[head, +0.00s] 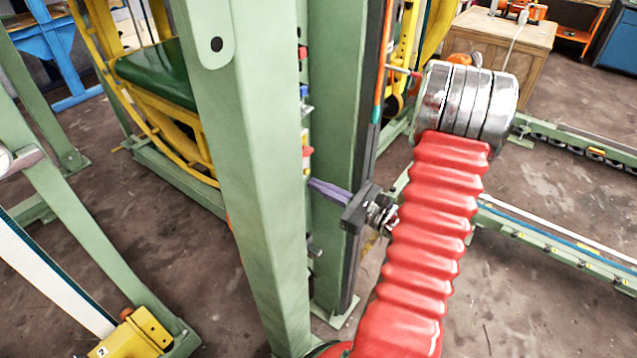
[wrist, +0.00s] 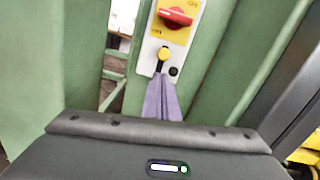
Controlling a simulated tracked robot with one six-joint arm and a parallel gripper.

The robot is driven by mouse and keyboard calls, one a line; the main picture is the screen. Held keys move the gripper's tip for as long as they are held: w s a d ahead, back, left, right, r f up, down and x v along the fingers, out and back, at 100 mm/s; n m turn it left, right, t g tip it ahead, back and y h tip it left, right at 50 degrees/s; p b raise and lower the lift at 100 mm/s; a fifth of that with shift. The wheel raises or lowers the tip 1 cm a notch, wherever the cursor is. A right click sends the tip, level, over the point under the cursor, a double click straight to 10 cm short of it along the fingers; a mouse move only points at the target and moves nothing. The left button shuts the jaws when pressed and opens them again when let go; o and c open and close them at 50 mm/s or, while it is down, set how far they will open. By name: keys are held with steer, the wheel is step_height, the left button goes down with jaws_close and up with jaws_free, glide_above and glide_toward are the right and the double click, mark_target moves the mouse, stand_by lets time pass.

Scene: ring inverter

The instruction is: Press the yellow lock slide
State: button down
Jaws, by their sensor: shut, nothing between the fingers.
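In the wrist view a small round yellow piece (wrist: 163,54), which appears to be the lock slide, sits on a white plate (wrist: 146,60) on a green post. My gripper (wrist: 163,77) has purple fingers, shut and empty, and points at the plate just below the yellow piece. Whether the tips touch the plate or the slide I cannot tell. In the head view my gripper (head: 313,184) reaches left toward the post, and its tips are at the post's edge.
A red rotary switch (wrist: 175,16) on a yellow plate is right above the yellow piece. A small black round part (wrist: 173,71) is beside the fingertips. Green posts (head: 250,180) stand close on both sides of the gripper. Open floor (head: 540,260) lies to the right.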

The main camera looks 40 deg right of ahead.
steer(key=f+v, duration=0.2)
steer(key=v, duration=0.8)
steer(key=shift+s+d, duration=0.15)
steer(key=shift+d, duration=0.1)
stand_by(0.5)
